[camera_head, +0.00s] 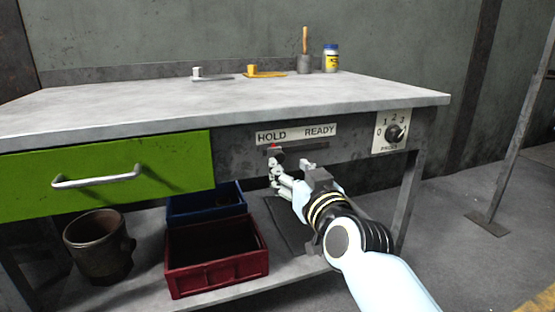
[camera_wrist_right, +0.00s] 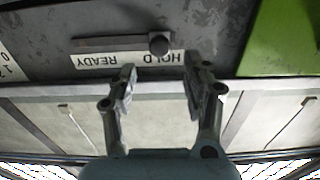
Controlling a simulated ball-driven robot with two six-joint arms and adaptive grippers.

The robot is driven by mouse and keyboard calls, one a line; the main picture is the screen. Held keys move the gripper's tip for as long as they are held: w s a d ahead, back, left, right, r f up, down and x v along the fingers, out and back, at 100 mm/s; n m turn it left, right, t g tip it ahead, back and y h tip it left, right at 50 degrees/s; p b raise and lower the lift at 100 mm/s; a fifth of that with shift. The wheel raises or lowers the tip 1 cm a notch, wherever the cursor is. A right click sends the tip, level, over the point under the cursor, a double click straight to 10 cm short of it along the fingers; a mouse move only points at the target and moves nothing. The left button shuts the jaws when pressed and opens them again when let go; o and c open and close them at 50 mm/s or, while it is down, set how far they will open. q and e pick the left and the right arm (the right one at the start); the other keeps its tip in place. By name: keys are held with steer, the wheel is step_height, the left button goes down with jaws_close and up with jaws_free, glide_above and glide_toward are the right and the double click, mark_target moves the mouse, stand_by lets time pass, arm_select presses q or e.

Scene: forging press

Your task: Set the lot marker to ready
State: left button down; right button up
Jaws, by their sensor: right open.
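In the right wrist view, which is upside down, the knob (camera_wrist_right: 158,44) stands at one end of the slot (camera_wrist_right: 105,43). My right gripper (camera_head: 291,166) is open and empty in front of the slot, its fingers pointing at the panel. In the wrist view the knob lies ahead, between the lines of the two fingertips (camera_wrist_right: 160,70). My left gripper is not visible.
A green drawer (camera_head: 105,175) with a metal handle is left of the slot. A rotary dial (camera_head: 394,132) is to the right. A red bin (camera_head: 215,260), a blue bin (camera_head: 205,204) and a rusty pot (camera_head: 99,246) stand on the lower shelf. The benchtop's front half is clear.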

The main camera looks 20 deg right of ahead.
mark_target(280, 158)
steer(key=w, duration=0.6)
steer(key=shift+w+f, duration=0.1)
steer(key=shift+w, duration=0.1)
steer(key=shift+w+a+b, duration=0.1)
steer(key=shift+w+b, duration=0.25)
steer(key=shift+w, duration=0.2)
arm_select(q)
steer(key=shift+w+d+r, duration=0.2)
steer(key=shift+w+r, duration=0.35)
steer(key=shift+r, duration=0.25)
arm_select(e)
jaws_close()
